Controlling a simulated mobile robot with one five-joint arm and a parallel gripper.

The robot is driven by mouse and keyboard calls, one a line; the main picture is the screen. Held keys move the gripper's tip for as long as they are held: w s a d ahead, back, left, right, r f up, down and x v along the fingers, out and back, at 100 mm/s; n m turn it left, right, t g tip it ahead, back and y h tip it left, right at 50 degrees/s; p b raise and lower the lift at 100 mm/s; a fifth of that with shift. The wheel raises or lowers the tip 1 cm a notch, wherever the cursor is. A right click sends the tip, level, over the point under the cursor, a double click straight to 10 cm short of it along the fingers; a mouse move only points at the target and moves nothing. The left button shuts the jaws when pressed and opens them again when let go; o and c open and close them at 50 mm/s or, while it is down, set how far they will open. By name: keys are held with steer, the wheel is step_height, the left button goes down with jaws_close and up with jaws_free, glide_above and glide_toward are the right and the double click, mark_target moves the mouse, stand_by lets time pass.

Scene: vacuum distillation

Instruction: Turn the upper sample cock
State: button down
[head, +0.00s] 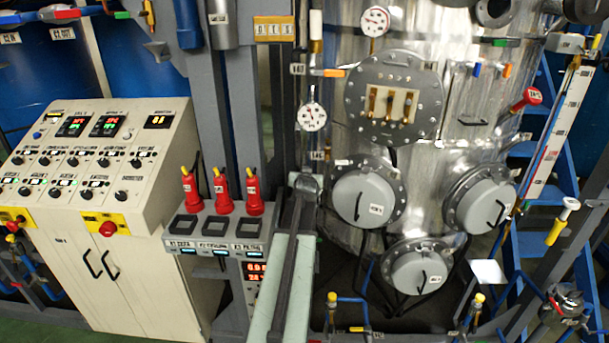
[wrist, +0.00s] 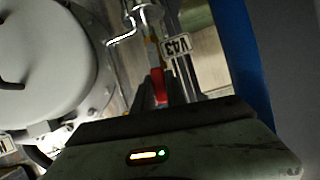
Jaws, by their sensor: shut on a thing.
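My gripper shows in the wrist view (wrist: 163,92), its dark fingers shut on a red cock handle (wrist: 158,76). The handle stands in line with a thin vertical pipe, close to a white tag (wrist: 177,47) that seems to read V43, turned over. In the head view my gripper (head: 305,183) is at the pipe left of the steel vessel, just below a small white tag (head: 317,155). The held handle is hidden there by my gripper. Higher on the same pipe, another cock with an orange handle (head: 333,73) points sideways.
A round grey hatch (head: 362,197) on the steel vessel (head: 345,150) is close right of my gripper. Gauges (head: 312,117) sit above. Red-handled levers (head: 222,190) and a control panel (head: 95,155) stand left. A blue post (wrist: 240,55) borders the wrist view.

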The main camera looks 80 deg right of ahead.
steer(key=c, duration=1.4)
jaws_free()
steer(key=shift+w, duration=0.1)
steer(key=shift+o, duration=0.2)
steer(key=p+v, duration=0.3)
steer(key=v, duration=0.5)
steer(key=shift+d, duration=0.1)
